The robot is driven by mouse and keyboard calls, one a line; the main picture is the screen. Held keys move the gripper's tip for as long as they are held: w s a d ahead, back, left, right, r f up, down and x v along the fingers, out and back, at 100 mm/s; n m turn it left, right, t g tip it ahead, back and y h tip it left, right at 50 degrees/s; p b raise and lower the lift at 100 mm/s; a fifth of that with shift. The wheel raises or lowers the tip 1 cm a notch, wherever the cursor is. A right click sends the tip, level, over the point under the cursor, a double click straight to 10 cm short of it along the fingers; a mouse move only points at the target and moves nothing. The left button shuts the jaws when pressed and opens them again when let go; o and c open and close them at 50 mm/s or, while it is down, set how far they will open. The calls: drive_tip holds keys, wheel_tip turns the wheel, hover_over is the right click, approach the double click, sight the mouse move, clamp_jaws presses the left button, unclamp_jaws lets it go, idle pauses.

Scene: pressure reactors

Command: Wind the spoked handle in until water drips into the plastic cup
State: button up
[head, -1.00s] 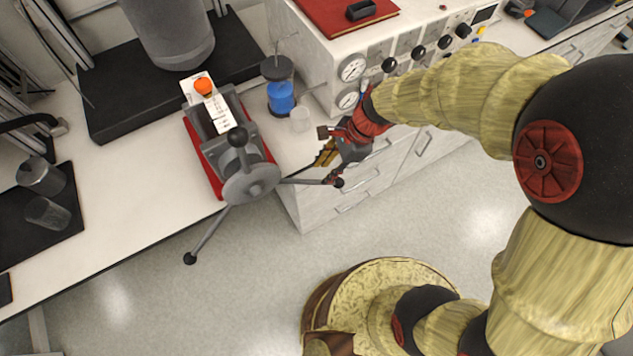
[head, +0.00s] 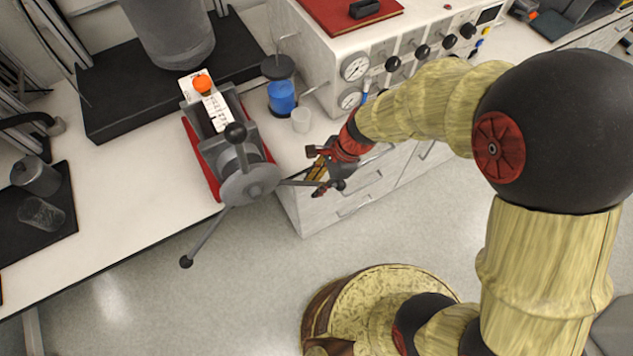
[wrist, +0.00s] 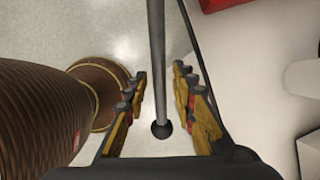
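The spoked handle (head: 250,184) is a grey hub with black-knobbed spokes, on the front of a grey press with a red base. One spoke points right, one down-left and one up. My gripper (head: 322,174) is at the right spoke. In the wrist view this spoke (wrist: 157,60) runs between the two spread fingers, its black ball (wrist: 161,129) nearer the palm. Gaps show on both sides, so my gripper (wrist: 158,90) is open around the spoke. The small clear plastic cup (head: 301,121) stands on the bench right of the press. Drips cannot be made out.
A blue-filled container (head: 281,96) stands behind the cup. A white gauge box (head: 340,45) with knobs is at the back right. Drawers (head: 350,190) lie below the bench behind my gripper.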

clamp_jaws()
idle(0.7)
